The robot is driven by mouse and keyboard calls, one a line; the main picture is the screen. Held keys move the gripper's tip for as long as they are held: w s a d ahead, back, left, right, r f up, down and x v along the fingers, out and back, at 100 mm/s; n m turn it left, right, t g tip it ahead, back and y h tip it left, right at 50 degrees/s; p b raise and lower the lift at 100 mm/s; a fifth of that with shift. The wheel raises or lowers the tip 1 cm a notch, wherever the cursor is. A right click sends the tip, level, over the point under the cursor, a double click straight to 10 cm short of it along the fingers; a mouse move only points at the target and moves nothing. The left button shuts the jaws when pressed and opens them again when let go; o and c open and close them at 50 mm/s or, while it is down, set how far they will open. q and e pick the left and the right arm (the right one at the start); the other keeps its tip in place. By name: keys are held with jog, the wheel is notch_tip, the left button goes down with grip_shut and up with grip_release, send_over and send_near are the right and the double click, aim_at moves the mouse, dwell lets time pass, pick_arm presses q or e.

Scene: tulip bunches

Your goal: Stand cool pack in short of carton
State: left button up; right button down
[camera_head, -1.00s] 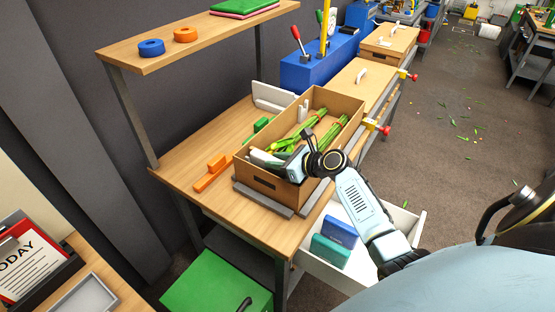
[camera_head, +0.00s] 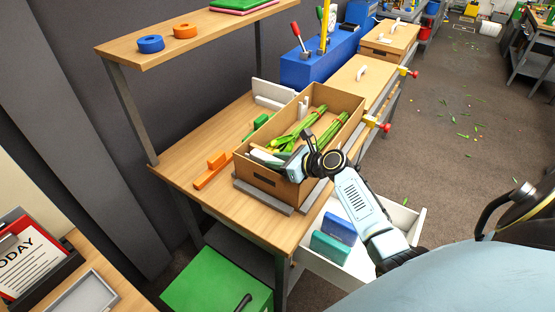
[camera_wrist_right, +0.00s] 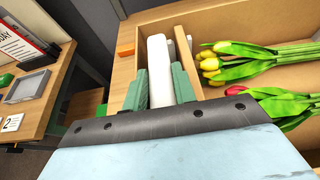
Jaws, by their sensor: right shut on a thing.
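The brown carton (camera_head: 333,106) stands on the workbench with tulip bunches (camera_head: 323,122) lying in it. Yellow and red tulip heads (camera_wrist_right: 228,55) face my right gripper in the wrist view. My right gripper (camera_wrist_right: 161,88) is at the carton's near short end, its green fingers shut on a white cool pack (camera_wrist_right: 158,62). The pack (camera_head: 266,157) appears upright inside the end wall; its lower edge is hidden, so I cannot tell whether it touches the floor. My left gripper is not in view.
An orange block (camera_head: 215,160) lies left of the carton. A blue box (camera_head: 310,67) with levers stands behind it.

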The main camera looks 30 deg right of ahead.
jog(key=shift+r, duration=0.15)
jog(key=c, duration=1.1)
grip_release()
jog(key=shift+o, duration=0.2)
jog(key=shift+a+f, duration=0.1)
jog(key=shift+f, duration=0.15)
jog(key=shift+s, duration=0.1)
jog(key=p+v, duration=0.1)
jog(key=v, duration=1.2)
jog(key=shift+d+r, duration=0.2)
jog(key=shift+d, duration=0.1)
